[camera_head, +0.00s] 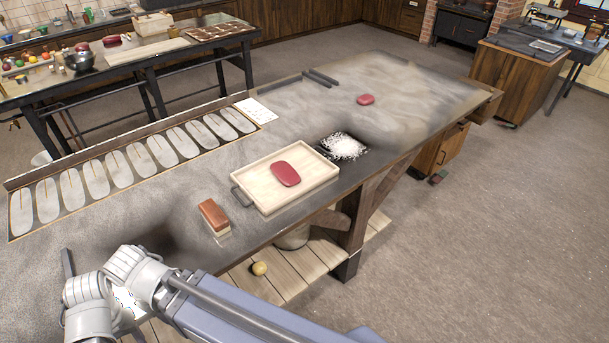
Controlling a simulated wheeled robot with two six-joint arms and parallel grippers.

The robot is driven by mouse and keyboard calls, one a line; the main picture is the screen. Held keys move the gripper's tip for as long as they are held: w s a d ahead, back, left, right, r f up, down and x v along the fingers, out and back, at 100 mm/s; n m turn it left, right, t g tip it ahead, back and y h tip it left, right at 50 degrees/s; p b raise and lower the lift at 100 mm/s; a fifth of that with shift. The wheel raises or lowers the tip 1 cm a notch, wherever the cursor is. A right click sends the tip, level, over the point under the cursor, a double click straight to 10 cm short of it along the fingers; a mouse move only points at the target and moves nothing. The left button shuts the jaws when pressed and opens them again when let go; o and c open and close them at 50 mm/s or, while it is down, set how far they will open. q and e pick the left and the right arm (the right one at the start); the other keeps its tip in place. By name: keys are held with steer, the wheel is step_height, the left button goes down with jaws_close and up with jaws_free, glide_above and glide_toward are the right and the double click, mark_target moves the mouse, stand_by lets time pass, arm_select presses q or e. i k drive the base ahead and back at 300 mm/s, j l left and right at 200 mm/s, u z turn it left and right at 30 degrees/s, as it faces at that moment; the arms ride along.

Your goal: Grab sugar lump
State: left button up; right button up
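A dark red, rounded lump (285,174), which looks like the sugar lump, lies on a pale wooden tray (312,195) with a metal handle on the worktable. A second, smaller red lump (366,99) lies directly on the table farther back. Pale and blue-grey links of my arm cross the bottom of the view, in front of the table's near edge. I see no gripper fingers clearly, so both grippers are out of view, and both lumps are well away from the arm links.
A pile of white granules (343,146) lies just behind the tray. A brown block (214,216) stands left of it. A long rack of pale oval moulds (144,160) runs along the table's left side. Dark bars (320,78) lie at the back. Table space around the smaller lump is clear.

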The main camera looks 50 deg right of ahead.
mark_target(284, 171)
steer(key=z, duration=1.4)
